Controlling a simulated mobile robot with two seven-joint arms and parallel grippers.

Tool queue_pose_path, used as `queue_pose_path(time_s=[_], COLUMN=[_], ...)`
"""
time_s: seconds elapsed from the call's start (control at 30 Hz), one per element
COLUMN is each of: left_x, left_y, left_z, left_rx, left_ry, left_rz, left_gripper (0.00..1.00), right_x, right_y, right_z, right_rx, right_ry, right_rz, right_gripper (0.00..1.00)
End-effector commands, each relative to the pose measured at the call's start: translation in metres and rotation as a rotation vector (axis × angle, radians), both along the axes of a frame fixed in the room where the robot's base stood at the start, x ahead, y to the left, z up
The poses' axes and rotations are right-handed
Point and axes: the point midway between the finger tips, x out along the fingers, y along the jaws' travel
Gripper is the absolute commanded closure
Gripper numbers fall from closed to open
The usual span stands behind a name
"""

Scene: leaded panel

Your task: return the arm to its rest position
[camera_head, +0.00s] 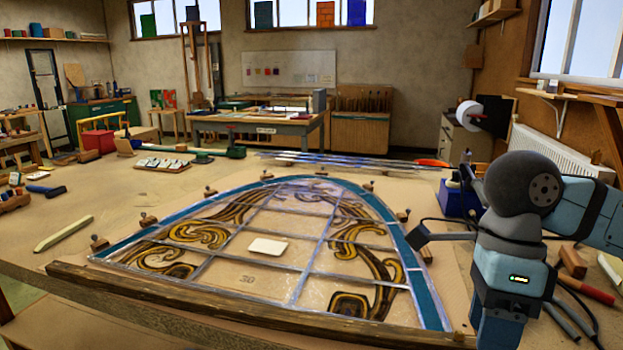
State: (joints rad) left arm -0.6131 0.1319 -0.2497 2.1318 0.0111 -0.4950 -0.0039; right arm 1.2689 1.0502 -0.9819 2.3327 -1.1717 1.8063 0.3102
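My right arm (516,235) comes in from the right edge, with its dark round joint and blue-grey links above the right side of the bench. A dark finger-like part (419,236) reaches left from it, over the panel's right border in the picture. The rest of my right gripper is not clear, and I see nothing held. My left arm and gripper are not in view. The leaded panel (290,222) lies flat on the bench, with an arched blue border and amber scrollwork. A small cream block (268,246) sits on its middle.
A wooden batten (250,305) runs along the panel's near edge, and several small knobbed blocks surround the arch. A blue box (458,200) and red-handled tools (588,289) are near my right arm.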

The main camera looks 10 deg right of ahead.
Motion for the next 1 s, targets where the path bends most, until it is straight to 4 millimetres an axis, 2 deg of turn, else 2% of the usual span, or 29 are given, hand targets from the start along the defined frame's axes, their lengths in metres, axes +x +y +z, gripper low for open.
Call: queue_pose_path(time_s=[0.1, 0.23, 0.4, 0.5, 0.67, 0.77, 0.87, 0.97, 1.0], left_x=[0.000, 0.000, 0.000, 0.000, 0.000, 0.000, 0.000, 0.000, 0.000], left_y=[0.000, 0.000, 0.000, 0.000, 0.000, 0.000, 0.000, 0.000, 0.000], left_z=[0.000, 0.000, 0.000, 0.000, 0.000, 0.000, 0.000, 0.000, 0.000], left_rx=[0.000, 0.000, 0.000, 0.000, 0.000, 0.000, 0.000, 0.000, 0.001], left_ry=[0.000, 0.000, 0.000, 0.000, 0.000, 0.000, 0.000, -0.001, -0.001], left_rz=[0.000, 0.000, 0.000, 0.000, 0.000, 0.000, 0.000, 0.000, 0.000], left_gripper=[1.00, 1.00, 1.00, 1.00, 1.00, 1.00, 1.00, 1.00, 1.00], right_x=[-0.009, -0.021, -0.030, -0.025, 0.001, 0.026, 0.053, 0.076, 0.084], right_y=[0.037, 0.083, 0.139, 0.162, 0.179, 0.179, 0.172, 0.159, 0.152], right_z=[-0.015, -0.023, -0.017, -0.009, -0.004, -0.013, -0.036, -0.074, -0.093], right_rx=[0.180, 0.432, 0.822, 1.044, 1.362, 1.530, 1.664, 1.754, 1.775], right_ry=[0.111, 0.265, 0.518, 0.667, 0.903, 1.041, 1.172, 1.288, 1.330], right_rz=[0.028, 0.028, -0.064, -0.174, -0.437, -0.658, -0.920, -1.220, -1.348], right_gripper=[0.52, 0.52, 0.52, 0.52, 0.52, 0.52, 0.52, 0.52, 0.52])
